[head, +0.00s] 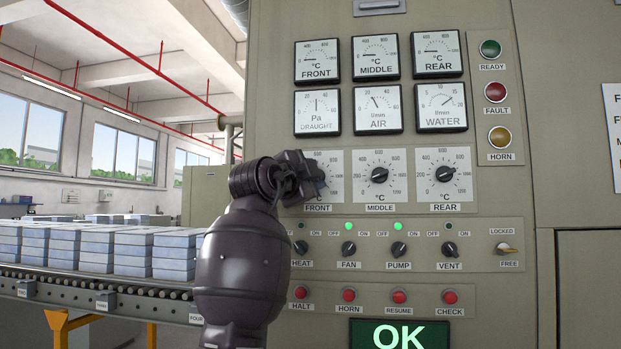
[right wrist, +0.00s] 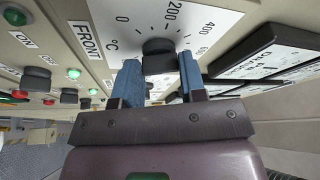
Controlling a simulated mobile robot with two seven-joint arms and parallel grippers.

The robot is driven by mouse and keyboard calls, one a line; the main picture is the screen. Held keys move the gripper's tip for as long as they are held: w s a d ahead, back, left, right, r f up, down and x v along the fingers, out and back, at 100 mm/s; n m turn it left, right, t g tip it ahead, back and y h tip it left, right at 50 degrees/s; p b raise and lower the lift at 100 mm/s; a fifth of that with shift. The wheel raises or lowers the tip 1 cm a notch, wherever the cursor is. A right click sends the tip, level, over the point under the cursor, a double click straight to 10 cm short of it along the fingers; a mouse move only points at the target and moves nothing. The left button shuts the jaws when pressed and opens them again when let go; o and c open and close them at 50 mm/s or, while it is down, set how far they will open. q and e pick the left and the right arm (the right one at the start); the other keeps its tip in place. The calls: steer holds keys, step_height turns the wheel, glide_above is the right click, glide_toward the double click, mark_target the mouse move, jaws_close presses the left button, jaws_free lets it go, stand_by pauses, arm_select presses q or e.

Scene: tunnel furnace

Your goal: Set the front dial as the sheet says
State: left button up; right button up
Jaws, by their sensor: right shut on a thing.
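The front dial has a white scale plate (head: 335,162) labelled FRONT at the left of a row of three dials. In the head view my right gripper (head: 308,178) covers its knob. In the right wrist view the black knob (right wrist: 158,57) sits between the two blue fingers of my right gripper (right wrist: 158,85), which is shut on it. The knob's pointer is hidden, so its setting cannot be read. A white sheet (head: 613,130) shows only its left edge at the far right; just first letters such as F and M are visible. My left gripper is not in view.
Beside it are the middle dial (head: 380,175) and rear dial (head: 445,174). Gauges are mounted above; switches, red buttons and a green OK display (head: 400,335) are below. The fan and pump lamps are green. A conveyor (head: 110,296) with stacked blue-grey blocks runs at left.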

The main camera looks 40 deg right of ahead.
steer(key=shift+f, duration=0.1)
steer(key=o, duration=0.9)
steer(key=shift+s+a, duration=0.1)
steer(key=v, duration=1)
steer(key=shift+a, duration=0.25)
steer(key=shift+f, duration=0.1)
